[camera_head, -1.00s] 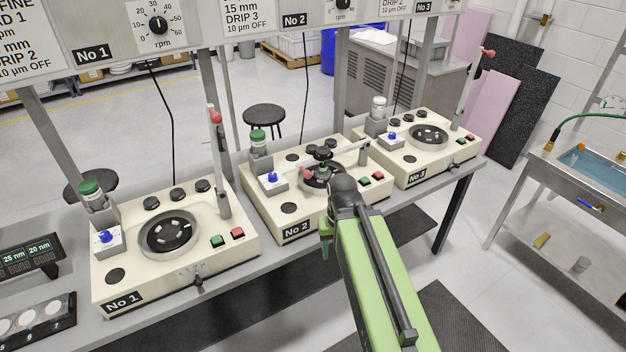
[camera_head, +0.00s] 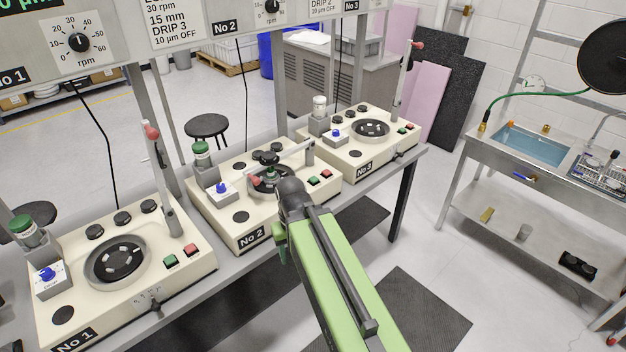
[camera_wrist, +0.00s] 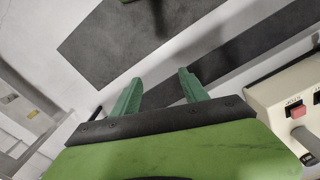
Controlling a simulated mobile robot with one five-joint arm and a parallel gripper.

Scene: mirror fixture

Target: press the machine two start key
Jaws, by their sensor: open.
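Machine No 2 (camera_head: 240,205) is a cream box on the bench, in the middle of the three in the head view. Its green key (camera_head: 313,180) and red key (camera_head: 326,174) sit at its right front corner, beside my arm's dark joint. In the wrist view, a cream machine corner with a red key (camera_wrist: 298,110) shows at the right edge; its label is too small to read. My gripper (camera_wrist: 160,81) is open and empty, its green fingers pointing over the floor, apart from that corner. In the head view my arm mostly hides the gripper.
Machine No 1 (camera_head: 80,300) stands at left and machine No 3 (camera_head: 338,160) at right, each with similar keys. Machine No 2 has a lever arm across its plate (camera_head: 268,180). A sink bench (camera_head: 560,205) stands at right. Floor between is open, with dark mats (camera_head: 400,310).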

